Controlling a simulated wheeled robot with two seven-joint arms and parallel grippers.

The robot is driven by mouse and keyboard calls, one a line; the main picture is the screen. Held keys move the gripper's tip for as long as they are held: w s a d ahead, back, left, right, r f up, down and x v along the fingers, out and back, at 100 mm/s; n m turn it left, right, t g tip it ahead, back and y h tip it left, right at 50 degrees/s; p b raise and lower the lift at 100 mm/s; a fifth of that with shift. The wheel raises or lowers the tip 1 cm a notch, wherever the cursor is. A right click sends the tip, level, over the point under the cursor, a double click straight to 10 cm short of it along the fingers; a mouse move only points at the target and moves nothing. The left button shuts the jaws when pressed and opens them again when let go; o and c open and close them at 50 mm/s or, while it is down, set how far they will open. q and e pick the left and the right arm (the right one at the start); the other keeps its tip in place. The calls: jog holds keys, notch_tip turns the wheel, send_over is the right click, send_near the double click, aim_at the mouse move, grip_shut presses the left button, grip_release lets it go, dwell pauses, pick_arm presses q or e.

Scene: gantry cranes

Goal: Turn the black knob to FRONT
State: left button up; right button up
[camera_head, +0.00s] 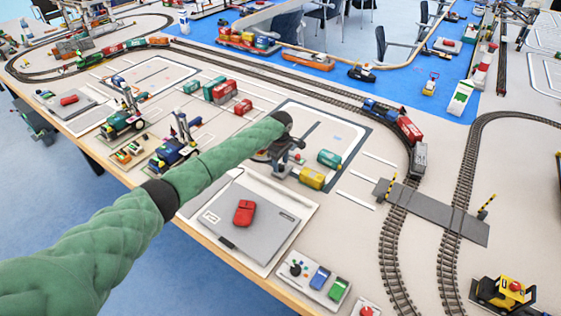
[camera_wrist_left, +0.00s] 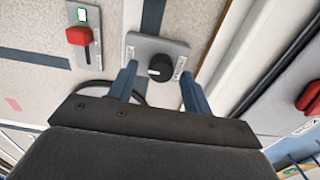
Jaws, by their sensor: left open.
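The black knob (camera_wrist_left: 160,67) is round and sits on a small grey plate (camera_wrist_left: 150,46) in the left wrist view. The plate carries small labels on either side of the knob, too small to read surely. A small pale mark shows on the knob; its exact heading is hard to tell. My left gripper (camera_wrist_left: 158,72) is open, with one blue-grey finger on each side of the knob and gaps between them and it. In the head view my left gripper (camera_head: 279,157) is over the table beyond the grey pad; the knob is hidden there. My right gripper is not in view.
A red slider handle (camera_wrist_left: 79,36) with a green light sits beside the knob plate. In the head view, a yellow tank (camera_head: 312,178) and a green tank (camera_head: 329,159) stand close right of the gripper. A red car (camera_head: 244,212) lies on the grey pad (camera_head: 270,232).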

pick_arm(q)
jog(key=shift+f, duration=0.25)
jog(key=c, duration=1)
jog(key=shift+o, duration=0.2)
